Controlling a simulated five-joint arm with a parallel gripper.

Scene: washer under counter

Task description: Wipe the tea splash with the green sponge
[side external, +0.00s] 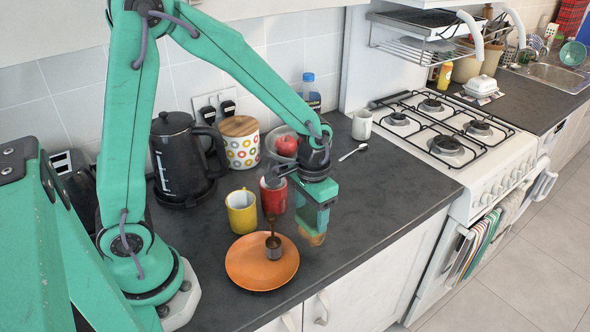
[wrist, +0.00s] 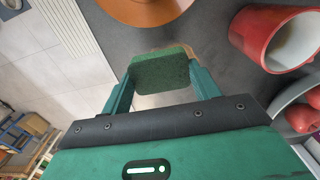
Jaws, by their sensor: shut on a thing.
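My gripper (side external: 316,222) is low over the dark counter, to the right of the orange plate, pointing down. It is shut on the green sponge (side external: 313,238), whose tan underside shows below the fingers. In the wrist view the sponge (wrist: 160,72) sits between the two fingers of my gripper (wrist: 161,86), its green face toward the camera. The sponge is at or just above the counter; I cannot tell if it touches. I cannot make out the tea splash in either view; it may be hidden by the sponge or gripper.
An orange plate (side external: 250,275) with a metal scoop (side external: 273,248) lies left of my gripper. A red mug (side external: 273,200) and yellow mug (side external: 241,214) stand behind it. A kettle (side external: 183,160), canister (side external: 240,145) and bowl are farther back. Counter (side external: 390,200) to the right is clear.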

